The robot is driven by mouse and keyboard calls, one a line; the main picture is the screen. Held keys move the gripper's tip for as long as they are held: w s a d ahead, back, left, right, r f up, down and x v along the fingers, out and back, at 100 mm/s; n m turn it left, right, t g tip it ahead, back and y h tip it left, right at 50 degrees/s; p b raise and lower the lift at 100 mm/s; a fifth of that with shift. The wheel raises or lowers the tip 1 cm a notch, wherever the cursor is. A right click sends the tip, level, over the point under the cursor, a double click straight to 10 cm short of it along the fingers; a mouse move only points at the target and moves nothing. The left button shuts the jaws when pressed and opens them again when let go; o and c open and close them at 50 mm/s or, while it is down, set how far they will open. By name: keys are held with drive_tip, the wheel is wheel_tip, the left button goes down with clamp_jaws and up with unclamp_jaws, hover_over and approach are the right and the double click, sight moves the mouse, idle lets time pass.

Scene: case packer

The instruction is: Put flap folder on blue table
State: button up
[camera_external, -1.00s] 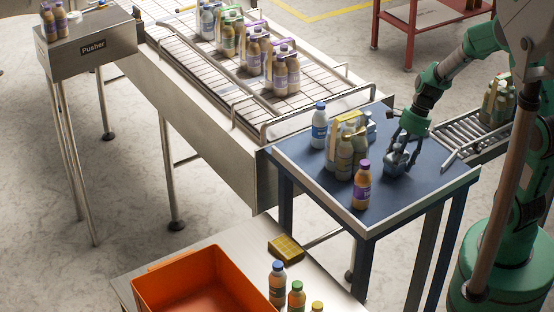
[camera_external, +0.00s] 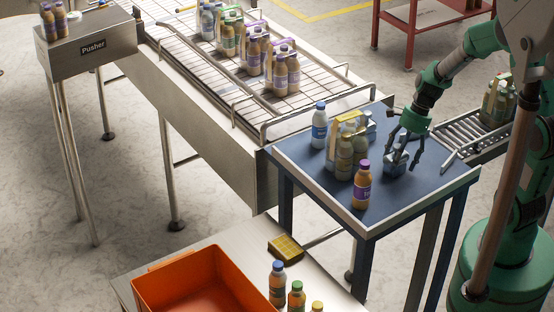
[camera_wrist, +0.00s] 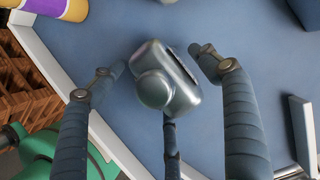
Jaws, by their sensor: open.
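A small grey metallic block with a rounded knob, which looks like the flap folder (camera_external: 397,163), rests on the blue table (camera_external: 420,187), right of the bottles. In the wrist view the flap folder (camera_wrist: 168,82) lies between the two spread fingers. My gripper (camera_external: 404,154) is open just above and around it. In the wrist view my gripper (camera_wrist: 156,62) shows a gap on both sides of the block. A dark ribbed piece below the block is partly hidden; I cannot tell whether it is a third finger.
A blue-and-white bottle (camera_external: 319,127), a yellow-topped bottle pack (camera_external: 345,150) and a purple-capped bottle (camera_external: 362,186) stand left of my gripper. A roller conveyor (camera_external: 465,135) adjoins the table on the right. The table's front right is clear.

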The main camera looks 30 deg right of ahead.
drive_tip(key=v, duration=1.1)
drive_tip(key=shift+d, duration=0.1)
drive_tip(key=shift+d+r, duration=0.1)
drive_tip(key=shift+r, duration=0.2)
drive_tip(key=shift+r, duration=0.15)
drive_tip(key=s+a+r+n+t+h, duration=0.1)
drive_tip(key=s+r+n+t+h, duration=0.3)
drive_tip(key=s+r+n, duration=1.4)
drive_tip(key=shift+s+a+t, duration=0.2)
drive_tip(key=shift+s+t, duration=0.55)
drive_tip(key=shift+t, duration=0.05)
drive_tip(key=shift+f, duration=0.1)
